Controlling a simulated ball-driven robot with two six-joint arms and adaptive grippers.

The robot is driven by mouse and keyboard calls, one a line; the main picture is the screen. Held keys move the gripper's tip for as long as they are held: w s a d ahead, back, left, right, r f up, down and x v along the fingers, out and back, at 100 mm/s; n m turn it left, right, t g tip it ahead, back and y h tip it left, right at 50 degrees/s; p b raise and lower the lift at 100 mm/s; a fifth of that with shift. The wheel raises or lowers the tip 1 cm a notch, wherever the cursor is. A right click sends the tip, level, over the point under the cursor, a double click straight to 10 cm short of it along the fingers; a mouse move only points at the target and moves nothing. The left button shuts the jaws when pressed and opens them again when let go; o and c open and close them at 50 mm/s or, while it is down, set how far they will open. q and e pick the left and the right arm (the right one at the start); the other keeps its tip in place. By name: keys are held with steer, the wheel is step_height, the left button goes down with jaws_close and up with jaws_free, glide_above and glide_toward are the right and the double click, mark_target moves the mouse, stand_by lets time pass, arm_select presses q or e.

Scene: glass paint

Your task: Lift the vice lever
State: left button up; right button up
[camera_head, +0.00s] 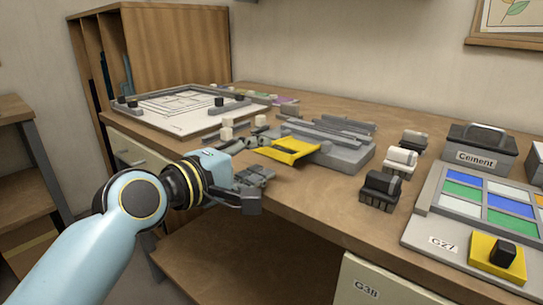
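A grey vice-like device (345,157) with long raised bars sits on the workbench near its front edge. A yellow flat part (290,151) sticks out from its left side; it looks like the lever, but I cannot be sure. It lies low and slightly tilted. My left gripper (258,188) is in front of the yellow part and a little lower, at the bench's front edge, apart from it. Its dark fingers look spread, with nothing seen between them. My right gripper is not in view.
The wooden workbench (310,205) holds a drawing board (180,122) at the back left and small dark-and-white blocks (380,190) right of the device. A grey Cement box (478,155) and a coloured glass panel tray (445,222) stand at the right.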

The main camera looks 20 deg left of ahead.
mark_target(269, 155)
arm_select(q)
steer(key=shift+x, duration=1.95)
jaws_close()
steer(key=shift+w+d+f, duration=0.1)
